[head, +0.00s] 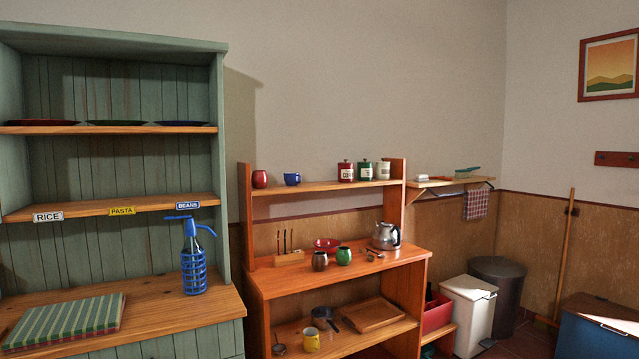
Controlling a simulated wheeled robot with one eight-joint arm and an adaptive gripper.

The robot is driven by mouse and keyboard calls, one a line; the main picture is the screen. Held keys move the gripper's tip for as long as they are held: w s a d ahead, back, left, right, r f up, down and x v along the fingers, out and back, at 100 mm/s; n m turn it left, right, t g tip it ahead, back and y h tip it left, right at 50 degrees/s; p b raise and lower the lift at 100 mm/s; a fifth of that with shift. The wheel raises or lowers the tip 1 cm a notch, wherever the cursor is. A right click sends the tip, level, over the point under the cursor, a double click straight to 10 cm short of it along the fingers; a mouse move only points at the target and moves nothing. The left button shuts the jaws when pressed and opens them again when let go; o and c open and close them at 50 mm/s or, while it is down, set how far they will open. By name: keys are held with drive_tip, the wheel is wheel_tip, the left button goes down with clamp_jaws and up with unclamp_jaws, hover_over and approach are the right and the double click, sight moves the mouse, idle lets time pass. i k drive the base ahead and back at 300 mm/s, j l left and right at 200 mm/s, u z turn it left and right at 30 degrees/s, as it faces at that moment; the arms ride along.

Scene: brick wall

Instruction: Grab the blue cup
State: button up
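The blue cup (292,179) stands upright on the top shelf of the wooden shelf unit, near its left end. It is small in the head view and its handle seems to face right. A red cup or mug (260,179) stands just left of it, a small gap apart. My gripper is not in view, so I cannot tell its state or its distance from the cup.
The wooden unit's top shelf (325,187) has free room right of the blue cup, up to red, green and white canisters (364,171). A green cupboard (222,150) with a blue siphon bottle (194,270) stands at left. A kettle (386,236) stands below.

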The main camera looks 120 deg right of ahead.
sight(290, 178)
drive_tip(key=z, duration=3.95)
drive_tip(key=i+l, duration=0.2)
drive_tip(key=i+z, duration=0.05)
